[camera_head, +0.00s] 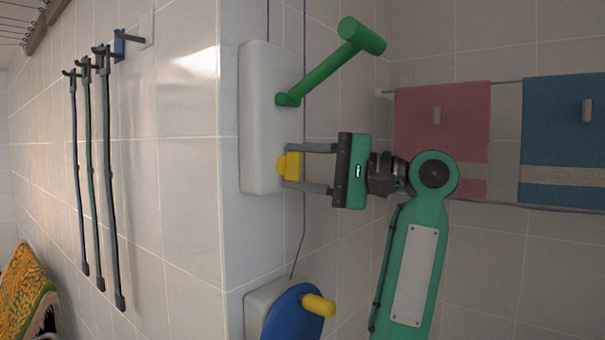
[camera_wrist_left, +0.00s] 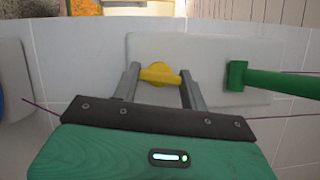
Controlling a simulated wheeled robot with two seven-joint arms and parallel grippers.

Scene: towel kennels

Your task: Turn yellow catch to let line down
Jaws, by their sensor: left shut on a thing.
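The yellow catch (camera_head: 287,165) sits on the lower part of a white wall box (camera_head: 258,110). My left gripper (camera_head: 291,167) reaches it from the right, with one finger on either side of the catch. In the left wrist view the yellow catch (camera_wrist_left: 160,73) lies between the fingertips of the same gripper (camera_wrist_left: 160,76), its bar spanning from one to the other. The gripper is shut on it. A purple line (camera_head: 304,50) runs along the box and on below it (camera_head: 302,225). My right gripper is in neither view.
A green crank (camera_head: 330,72) sticks out of the box just above my gripper. A blue wheel with a yellow knob (camera_head: 292,310) is below. Pink (camera_head: 440,120) and blue (camera_head: 560,130) towels hang at right. Several dark straps (camera_head: 97,180) hang on hooks at left.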

